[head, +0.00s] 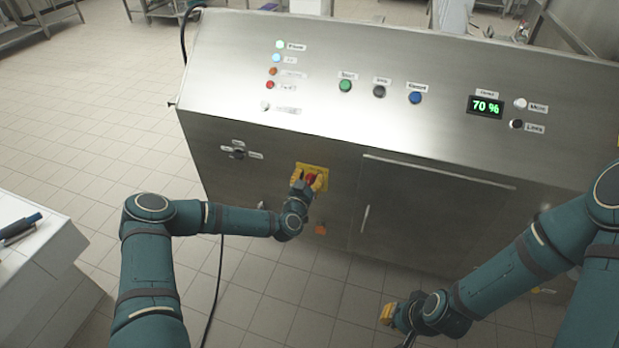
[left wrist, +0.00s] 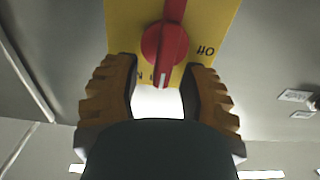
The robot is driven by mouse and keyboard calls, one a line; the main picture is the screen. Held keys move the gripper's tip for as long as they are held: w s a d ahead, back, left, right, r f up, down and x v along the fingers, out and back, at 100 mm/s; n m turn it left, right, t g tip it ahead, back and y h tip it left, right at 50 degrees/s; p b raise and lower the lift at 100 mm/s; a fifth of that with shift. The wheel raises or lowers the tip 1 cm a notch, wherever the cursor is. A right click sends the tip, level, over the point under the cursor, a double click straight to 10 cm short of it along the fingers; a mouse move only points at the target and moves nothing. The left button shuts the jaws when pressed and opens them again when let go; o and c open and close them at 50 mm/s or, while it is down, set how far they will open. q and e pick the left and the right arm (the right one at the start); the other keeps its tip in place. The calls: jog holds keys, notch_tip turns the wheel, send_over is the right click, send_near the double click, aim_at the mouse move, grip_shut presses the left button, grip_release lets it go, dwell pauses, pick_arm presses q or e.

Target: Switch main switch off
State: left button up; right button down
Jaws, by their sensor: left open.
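The main switch is a red rotary knob (head: 311,179) on a yellow plate (head: 323,170) on the front of the steel machine. In the left wrist view, the knob (left wrist: 164,46) has its white mark at the lower end, away from the upside-down OFF lettering at the right of the plate (left wrist: 215,15). My left gripper (head: 308,181) is open in front of the plate. Its yellow fingers (left wrist: 162,82) are spread to either side of the knob's lower end, with gaps visible. My right gripper (head: 388,314) hangs low, away from the switch; its opening is unclear.
The sloped panel holds a green button (head: 345,86), a black one (head: 379,91), a blue one (head: 415,98) and a display (head: 485,106) reading 70 %. A small black selector (head: 238,153) is left of the plate. A white table (head: 35,250) stands at left.

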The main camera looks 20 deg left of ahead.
pick_arm(q)
grip_shut()
pick_arm(e)
jog(key=shift+f, duration=0.1)
